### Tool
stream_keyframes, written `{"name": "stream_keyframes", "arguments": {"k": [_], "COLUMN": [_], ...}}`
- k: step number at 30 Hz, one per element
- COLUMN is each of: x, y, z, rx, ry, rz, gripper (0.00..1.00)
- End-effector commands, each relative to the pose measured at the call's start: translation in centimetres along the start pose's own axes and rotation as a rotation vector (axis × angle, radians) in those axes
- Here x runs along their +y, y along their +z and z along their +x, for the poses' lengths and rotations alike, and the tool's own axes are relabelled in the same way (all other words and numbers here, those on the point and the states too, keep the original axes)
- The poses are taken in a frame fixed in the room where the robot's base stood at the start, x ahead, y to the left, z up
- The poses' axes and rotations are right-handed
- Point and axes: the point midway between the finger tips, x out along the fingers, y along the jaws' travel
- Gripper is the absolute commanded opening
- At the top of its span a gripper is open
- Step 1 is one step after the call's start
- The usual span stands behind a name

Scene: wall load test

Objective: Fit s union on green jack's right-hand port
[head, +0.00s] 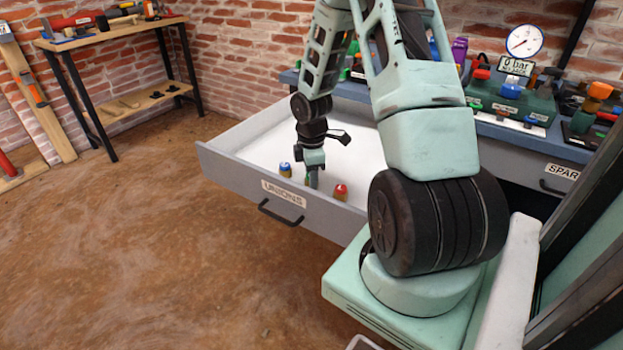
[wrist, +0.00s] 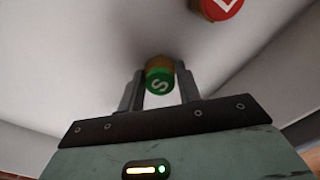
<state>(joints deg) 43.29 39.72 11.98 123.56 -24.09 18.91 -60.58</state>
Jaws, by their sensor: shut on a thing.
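The S union is a green-topped cylinder marked S with a brass-coloured body (wrist: 159,80). My gripper (wrist: 160,95) is shut on it, one finger on each side. In the head view my gripper (head: 312,180) points down inside the open drawer, near its front wall, and mostly hides the S union. The green jack (head: 510,103) stands on the bench at the right, with a dial gauge and a "0 bar" sign above it. Its right-hand port is too small to make out clearly.
The open drawer labelled UNIONS (head: 230,172) also holds a blue-topped union (head: 285,170) at left and a red-topped union (head: 340,191) at right, which shows in the wrist view (wrist: 218,8). The bench (head: 565,150) carries other jacks. A wooden table (head: 110,33) stands back left.

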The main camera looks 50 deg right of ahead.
Motion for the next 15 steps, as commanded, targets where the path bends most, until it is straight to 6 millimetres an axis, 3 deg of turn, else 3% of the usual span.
{"name": "stream_keyframes", "arguments": {"k": [15], "x": [0.1], "y": [0.0], "z": [-8.9], "rx": [0.0], "ry": [0.003], "rz": [0.001], "gripper": [0.1]}}
